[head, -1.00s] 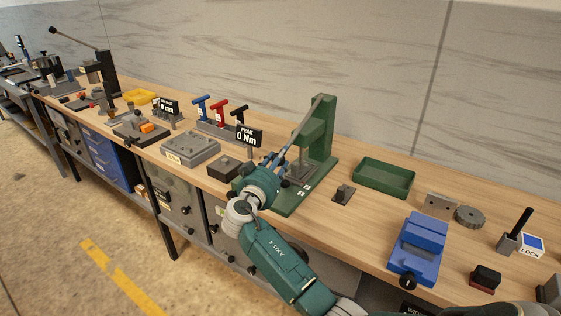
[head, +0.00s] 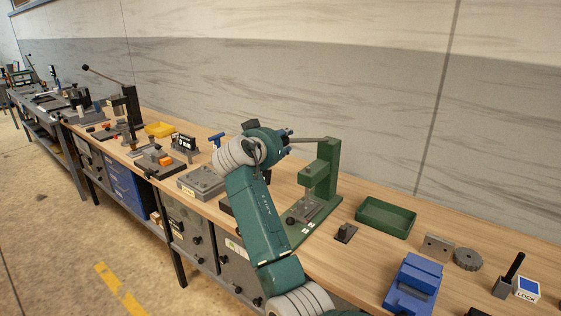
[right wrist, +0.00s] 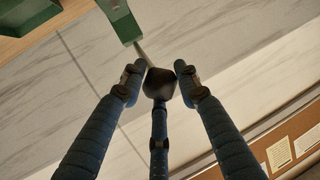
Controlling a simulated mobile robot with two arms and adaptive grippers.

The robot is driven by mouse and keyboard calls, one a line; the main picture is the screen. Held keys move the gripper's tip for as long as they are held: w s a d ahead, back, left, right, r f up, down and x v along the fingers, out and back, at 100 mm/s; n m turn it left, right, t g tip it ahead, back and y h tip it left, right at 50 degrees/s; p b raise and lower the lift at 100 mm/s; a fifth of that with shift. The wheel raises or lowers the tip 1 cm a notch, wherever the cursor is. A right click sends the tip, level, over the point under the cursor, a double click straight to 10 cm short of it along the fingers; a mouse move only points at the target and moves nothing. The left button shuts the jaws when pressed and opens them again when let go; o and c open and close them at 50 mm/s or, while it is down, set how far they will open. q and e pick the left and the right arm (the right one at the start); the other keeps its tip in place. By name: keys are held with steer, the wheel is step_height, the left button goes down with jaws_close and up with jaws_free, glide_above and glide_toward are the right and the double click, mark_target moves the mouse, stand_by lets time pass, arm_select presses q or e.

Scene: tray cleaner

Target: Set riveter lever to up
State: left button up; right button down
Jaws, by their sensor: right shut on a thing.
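The green riveter (head: 325,180) stands on the bench right of the middle in the head view, its base plate on the bench top. Its grey lever (head: 315,140) runs left from the top of the column, roughly level in the picture. My right gripper (head: 287,140) is shut on the lever's free end, level with the column top. In the right wrist view the dark lever knob (right wrist: 160,84) sits between my blue fingers, with the rod leading to the green column (right wrist: 122,20). In the head view my gripper hides the knob. My left gripper is out of view.
A green tray (head: 386,218) and a small dark block (head: 345,233) lie right of the riveter. A blue device (head: 413,285) stands nearer the front. A grey plate fixture (head: 201,182) lies left, behind my arm. The wall rises behind the bench.

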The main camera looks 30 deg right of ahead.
steer(key=d+r, duration=0.1)
steer(key=r, duration=0.1)
steer(key=w+d+r+p, duration=0.1)
steer(key=r, duration=0.2)
steer(key=d+r, duration=0.1)
steer(key=r, duration=0.1)
steer(key=shift+w+r+p, duration=0.2)
steer(key=shift+p, duration=0.2)
steer(key=shift+d+r, duration=0.4)
steer(key=shift+r, duration=0.35)
steer(key=c, duration=1.4)
jaws_free()
steer(key=shift+w, duration=0.1)
steer(key=shift+o, duration=0.6)
steer(key=shift+d, duration=0.1)
steer(key=shift+w+d+f, duration=0.1)
steer(key=shift+f, duration=0.2)
steer(key=shift+a, duration=0.25)
steer(key=v, duration=1.1)
steer(key=shift+s, duration=0.4)
steer(key=shift+a, duration=0.1)
